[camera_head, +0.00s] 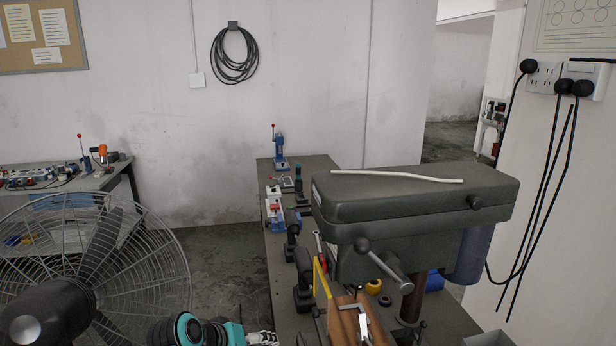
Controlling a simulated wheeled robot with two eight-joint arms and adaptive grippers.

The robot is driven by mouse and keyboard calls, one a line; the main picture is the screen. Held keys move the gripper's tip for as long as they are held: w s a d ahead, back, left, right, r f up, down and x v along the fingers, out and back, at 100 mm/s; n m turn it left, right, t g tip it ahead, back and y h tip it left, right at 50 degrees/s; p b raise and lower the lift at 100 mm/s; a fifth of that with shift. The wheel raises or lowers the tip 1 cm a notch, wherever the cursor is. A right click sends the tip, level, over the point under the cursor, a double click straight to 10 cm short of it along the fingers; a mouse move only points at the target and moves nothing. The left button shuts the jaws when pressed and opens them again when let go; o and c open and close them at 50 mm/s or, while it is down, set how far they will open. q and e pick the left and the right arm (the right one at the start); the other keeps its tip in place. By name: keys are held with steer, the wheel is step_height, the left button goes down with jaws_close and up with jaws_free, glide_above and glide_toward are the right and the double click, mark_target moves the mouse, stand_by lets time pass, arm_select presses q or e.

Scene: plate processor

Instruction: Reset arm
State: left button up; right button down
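Part of one of my arms, teal and black with a pale section at its right end, shows at the bottom edge, left of the workbench. The frame cuts off most of it. I cannot make out any gripper fingers on it, and I cannot tell from this view which arm it is. No other part of my arms shows. No object in view is in a gripper that I can see.
A large drill press (415,205) stands on the dark workbench (283,265) at the right. Several tools lie along the bench's left side. A big wire-caged fan (90,265) fills the lower left. Behind it is a side table (125,185). Bare floor (220,250) lies between fan and bench.

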arm_select(q)
steer(key=s+a+f+m+y, duration=0.1)
steer(key=s+a+f+y, duration=0.1)
steer(key=s, duration=0.5)
steer(key=s+a+f+m+y, duration=0.1)
steer(key=s+a+f+y, duration=0.1)
steer(key=s, duration=0.6)
steer(key=shift+a+f+m, duration=0.3)
steer(key=shift+a+f, duration=0.3)
steer(key=shift+a, duration=0.4)
steer(key=shift+c, duration=0.2)
